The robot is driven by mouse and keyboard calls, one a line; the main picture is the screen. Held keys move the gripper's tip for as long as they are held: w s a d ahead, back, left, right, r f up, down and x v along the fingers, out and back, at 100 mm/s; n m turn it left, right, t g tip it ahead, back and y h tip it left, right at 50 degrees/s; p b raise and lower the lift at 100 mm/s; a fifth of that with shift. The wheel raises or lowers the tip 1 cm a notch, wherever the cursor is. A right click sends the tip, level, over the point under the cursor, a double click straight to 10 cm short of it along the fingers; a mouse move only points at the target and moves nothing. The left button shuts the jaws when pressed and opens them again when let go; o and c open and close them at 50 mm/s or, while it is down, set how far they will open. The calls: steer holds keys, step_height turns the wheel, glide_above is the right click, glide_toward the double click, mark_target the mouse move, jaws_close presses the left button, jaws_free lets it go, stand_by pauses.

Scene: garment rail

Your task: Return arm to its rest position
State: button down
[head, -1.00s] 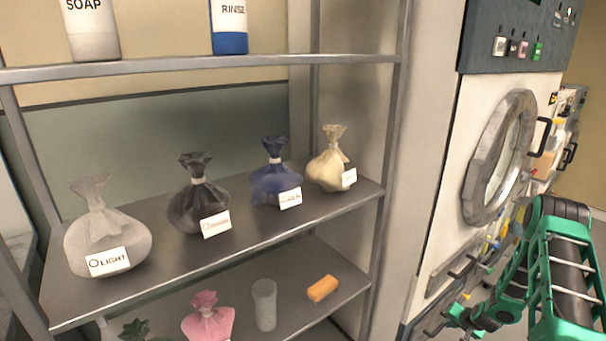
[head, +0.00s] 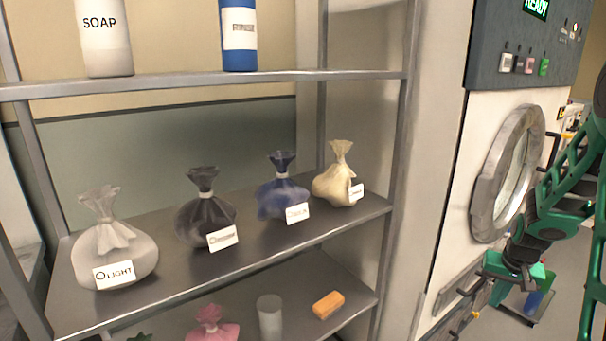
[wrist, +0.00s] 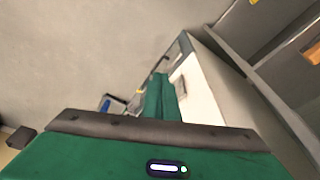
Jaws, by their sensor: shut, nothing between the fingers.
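My arm is green and black and stands at the right of the head view, in front of the washing machine. My gripper (head: 496,292) points downward beside the machine's lower front, partly hidden by my own links. In the wrist view its green fingers (wrist: 160,92) lie together with nothing between them. It is clear of the shelf and its bags.
A metal shelf (head: 250,262) holds white, black, blue and cream tied bags, with a pink bag, grey cup and orange bar below. Soap (head: 103,38) and rinse (head: 238,35) bottles stand above. The machine's round door (head: 487,205) is close to my arm.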

steer(key=s+a+r+g, duration=0.1)
steer(key=s+a+r, duration=0.3)
steer(key=s, duration=0.5)
steer(key=s+a+r+y, duration=0.1)
steer(key=s+a+r, duration=0.3)
steer(key=s, duration=0.6)
steer(key=s+a+r+g, duration=0.1)
steer(key=s+a+r, duration=0.4)
steer(key=s, duration=0.5)
steer(key=shift+s+r+g, duration=0.25)
steer(key=shift+r+g, duration=0.05)
steer(key=shift+r, duration=0.55)
steer(key=shift+w+f, duration=0.25)
steer(key=shift+w, duration=0.4)
